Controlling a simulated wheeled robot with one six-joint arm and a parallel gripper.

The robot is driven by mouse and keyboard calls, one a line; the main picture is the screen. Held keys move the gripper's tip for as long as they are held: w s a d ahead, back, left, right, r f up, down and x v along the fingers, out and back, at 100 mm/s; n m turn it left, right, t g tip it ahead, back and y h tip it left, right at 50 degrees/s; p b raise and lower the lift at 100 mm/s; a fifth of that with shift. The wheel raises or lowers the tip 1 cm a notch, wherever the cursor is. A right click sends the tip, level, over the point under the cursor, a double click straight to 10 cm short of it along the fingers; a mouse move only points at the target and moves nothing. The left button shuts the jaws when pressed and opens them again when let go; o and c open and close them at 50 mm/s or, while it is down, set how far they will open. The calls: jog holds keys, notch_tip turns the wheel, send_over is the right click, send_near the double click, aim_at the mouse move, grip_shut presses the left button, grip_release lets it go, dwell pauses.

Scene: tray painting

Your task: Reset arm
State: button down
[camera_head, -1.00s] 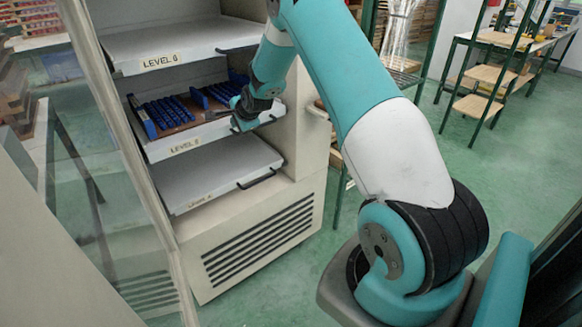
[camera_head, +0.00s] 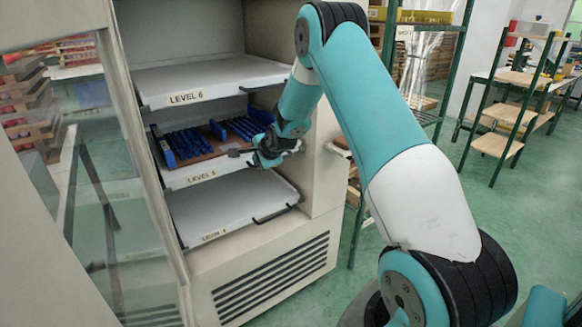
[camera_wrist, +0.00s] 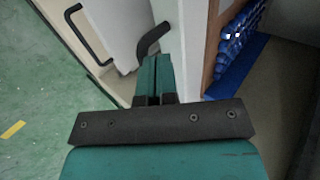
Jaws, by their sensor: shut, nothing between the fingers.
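My gripper (camera_head: 264,160) is in front of the right part of the middle shelf of the open cabinet in the head view. In the wrist view its two teal fingers (camera_wrist: 157,66) are pressed together with nothing between them. A black shelf handle (camera_wrist: 152,40) lies just past the fingertips; I cannot tell whether they touch. The middle shelf (camera_head: 186,180) carries a brown tray (camera_head: 206,150) with rows of blue parts (camera_head: 184,145). The blue parts also show at upper right in the wrist view (camera_wrist: 236,48).
The upper shelf (camera_head: 210,77), labelled LEVEL 6, and the lower shelf (camera_head: 225,205) are empty. The lower handle (camera_head: 276,213) juts out. A glass door (camera_head: 85,180) stands open at left. A green-framed rack (camera_head: 440,70) stands at right, with open green floor (camera_head: 480,200).

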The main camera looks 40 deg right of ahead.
jog(key=s+f+v, duration=0.1)
jog(key=v, duration=1)
jog(key=s+a+r+n+g+y+p, duration=0.1)
jog(key=s+a+r+n+y, duration=0.2)
jog(key=a, duration=0.4)
jog(key=s+a+r+n+g+p, duration=0.1)
jog(key=s+a+r+n, duration=0.3)
jog(key=a, duration=0.3)
jog(key=s+a+r+n+g+y+p, duration=0.1)
jog(key=s+a+r+n+y, duration=0.15)
jog(key=a+n, duration=0.35)
jog(key=s+a+r+n+g, duration=0.2)
jog(key=s+a+n, duration=0.2)
jog(key=s, duration=0.3)
jog(key=s+a+r+n+g+p, duration=0.1)
jog(key=s+a+r+n+g, duration=0.1)
jog(key=s+n, duration=0.3)
jog(key=s+a+r+n+g+p, duration=0.1)
jog(key=s+a+n, duration=0.4)
jog(key=s, duration=0.5)
jog(key=shift+a+r+g, duration=0.35)
jog(key=shift+r+g, duration=0.25)
